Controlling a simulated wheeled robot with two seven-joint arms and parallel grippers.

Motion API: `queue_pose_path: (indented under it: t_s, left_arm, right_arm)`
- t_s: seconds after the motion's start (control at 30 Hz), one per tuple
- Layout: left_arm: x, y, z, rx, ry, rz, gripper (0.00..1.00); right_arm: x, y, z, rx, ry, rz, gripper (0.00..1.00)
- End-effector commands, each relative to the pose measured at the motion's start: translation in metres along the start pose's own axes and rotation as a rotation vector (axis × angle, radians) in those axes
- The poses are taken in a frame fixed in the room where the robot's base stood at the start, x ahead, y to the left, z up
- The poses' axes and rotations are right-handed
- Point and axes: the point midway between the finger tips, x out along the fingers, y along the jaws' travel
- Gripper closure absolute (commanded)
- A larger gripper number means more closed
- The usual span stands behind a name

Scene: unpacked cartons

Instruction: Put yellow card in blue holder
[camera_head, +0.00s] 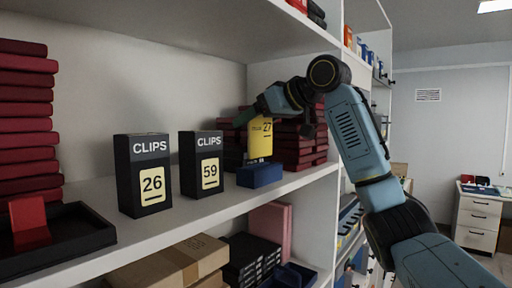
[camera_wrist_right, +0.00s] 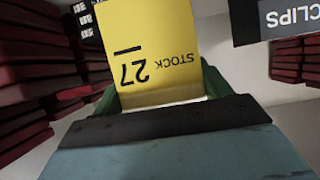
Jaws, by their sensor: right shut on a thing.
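The yellow card (camera_head: 260,142), marked 27, is upright in the head view. My right gripper (camera_head: 258,112) is shut on its upper part. The blue holder (camera_head: 260,175) is a small block on the shelf, just below the card. Whether the card's lower edge touches the holder or is above or behind it, I cannot tell. In the right wrist view the card (camera_wrist_right: 145,45) shows upside down, with STOCK 27 on it, held at the right gripper (camera_wrist_right: 165,100). The holder does not show there. My left gripper is not in view.
Two black CLIPS boxes, 26 (camera_head: 149,178) and 59 (camera_head: 201,165), stand left of the holder on the white shelf (camera_head: 205,215). Dark red stacks (camera_head: 303,148) lie behind the card. A black tray (camera_head: 65,240) with a red piece is at far left.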

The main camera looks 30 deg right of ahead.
Motion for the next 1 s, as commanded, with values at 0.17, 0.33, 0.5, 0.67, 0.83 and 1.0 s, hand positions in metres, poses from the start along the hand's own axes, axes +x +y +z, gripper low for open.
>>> queue_pose_path:
  t_s: [0.17,0.33,0.5,0.67,0.83,1.0]
  left_arm:
    - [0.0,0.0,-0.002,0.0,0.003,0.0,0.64]
    - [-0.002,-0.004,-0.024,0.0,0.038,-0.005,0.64]
    - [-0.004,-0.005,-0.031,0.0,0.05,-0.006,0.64]
    - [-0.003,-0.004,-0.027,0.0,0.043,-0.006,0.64]
    - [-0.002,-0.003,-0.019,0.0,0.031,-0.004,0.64]
    - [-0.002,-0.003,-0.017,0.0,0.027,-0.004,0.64]
  right_arm:
    - [0.006,0.001,0.013,0.002,-0.001,0.001,0.45]
    - [0.016,0.001,0.034,0.001,-0.002,0.002,0.45]
    - [0.021,0.001,0.044,0.001,0.001,0.001,0.45]
    - [0.021,0.0,0.044,0.001,0.002,0.0,0.45]
    - [0.022,0.001,0.047,0.001,0.001,0.0,0.45]
    - [0.022,0.001,0.047,0.001,0.001,0.0,0.07]
